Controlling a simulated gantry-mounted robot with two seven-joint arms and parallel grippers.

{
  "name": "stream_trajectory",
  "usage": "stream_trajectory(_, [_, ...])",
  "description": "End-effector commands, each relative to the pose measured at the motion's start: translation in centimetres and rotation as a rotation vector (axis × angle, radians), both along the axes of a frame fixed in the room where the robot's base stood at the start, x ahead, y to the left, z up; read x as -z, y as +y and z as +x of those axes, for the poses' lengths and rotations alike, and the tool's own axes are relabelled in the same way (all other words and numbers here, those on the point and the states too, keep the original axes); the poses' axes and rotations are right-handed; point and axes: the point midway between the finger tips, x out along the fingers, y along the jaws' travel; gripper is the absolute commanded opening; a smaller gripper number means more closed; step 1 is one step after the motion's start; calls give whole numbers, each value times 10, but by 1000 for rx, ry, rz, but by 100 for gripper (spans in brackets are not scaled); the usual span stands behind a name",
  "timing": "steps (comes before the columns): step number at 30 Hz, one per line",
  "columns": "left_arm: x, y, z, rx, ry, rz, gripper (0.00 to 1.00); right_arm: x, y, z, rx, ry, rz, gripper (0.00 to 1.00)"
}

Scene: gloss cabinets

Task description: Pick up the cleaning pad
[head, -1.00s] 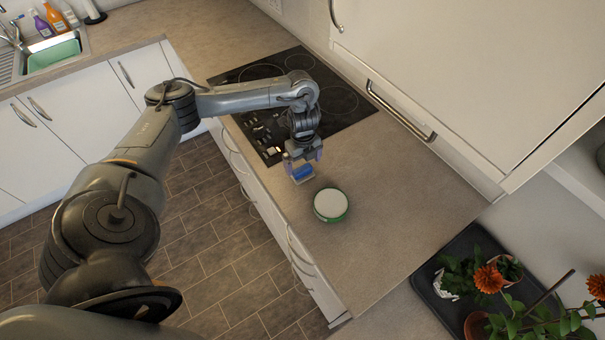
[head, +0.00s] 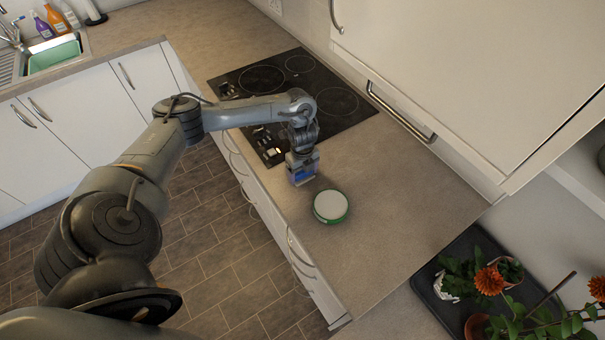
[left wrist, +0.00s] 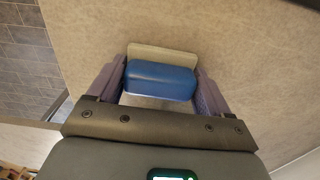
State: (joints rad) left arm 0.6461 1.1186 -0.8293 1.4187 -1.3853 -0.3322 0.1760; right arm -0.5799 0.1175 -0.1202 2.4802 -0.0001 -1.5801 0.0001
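The cleaning pad (left wrist: 160,80) has a blue upper block and a pale beige base. It lies on the beige worktop, near the front edge of the stove. In the head view the pad (head: 302,175) is largely covered by my left gripper (head: 304,176). In the left wrist view my left gripper (left wrist: 160,78) has its purple fingers spread, one on each side of the blue block. Any gap between fingers and block is too small to judge. My right gripper is not in view.
A round green-rimmed container (head: 330,206) with a pale top stands close to the gripper, toward the lower right. The black hob (head: 335,100) lies behind. A dark tray (head: 433,292) with flower pots is at the lower right. The worktop (head: 400,200) right of the container is clear.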

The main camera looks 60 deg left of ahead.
Motion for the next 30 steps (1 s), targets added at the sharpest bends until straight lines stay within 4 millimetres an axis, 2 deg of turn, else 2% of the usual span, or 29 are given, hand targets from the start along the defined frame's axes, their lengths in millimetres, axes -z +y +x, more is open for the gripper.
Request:
stream_trajectory(1, [0,0,0,0,0,0,54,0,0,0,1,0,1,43])
stream_trajectory(2, [0,0,0,0,0,0,49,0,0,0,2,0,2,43])
stream_trajectory(14, [-5,0,1,0,-2,0,49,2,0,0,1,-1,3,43])
stream_trajectory(19, [-19,1,1,1,-4,1,49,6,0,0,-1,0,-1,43])
stream_trajectory(23, [-46,1,2,1,-6,3,49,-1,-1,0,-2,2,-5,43])
stream_trajectory(30, [-75,-43,20,5,-6,-2,49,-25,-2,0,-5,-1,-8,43])
